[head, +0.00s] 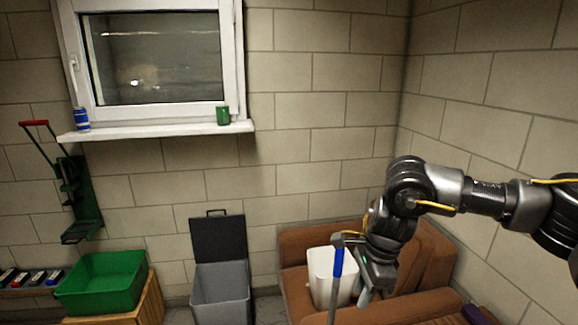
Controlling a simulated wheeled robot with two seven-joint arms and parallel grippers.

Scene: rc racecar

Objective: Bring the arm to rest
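My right arm comes in from the right edge, and its gripper (356,272) hangs in front of the brown couch. One pale finger points down at its lower side. An upright thin grey rod with a blue section (337,263) shows right beside the gripper on its left. I cannot tell whether the rod is held or is only lined up with the gripper, nor how far the fingers are apart. My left gripper is not in view.
A white bin (319,272) stands on the brown couch (295,283) behind the gripper. A grey bin with an open dark lid (220,284), a green crate (92,286) on a wooden stand, and a windowsill (158,131) with two cans lie left. The space above the couch's left side is free.

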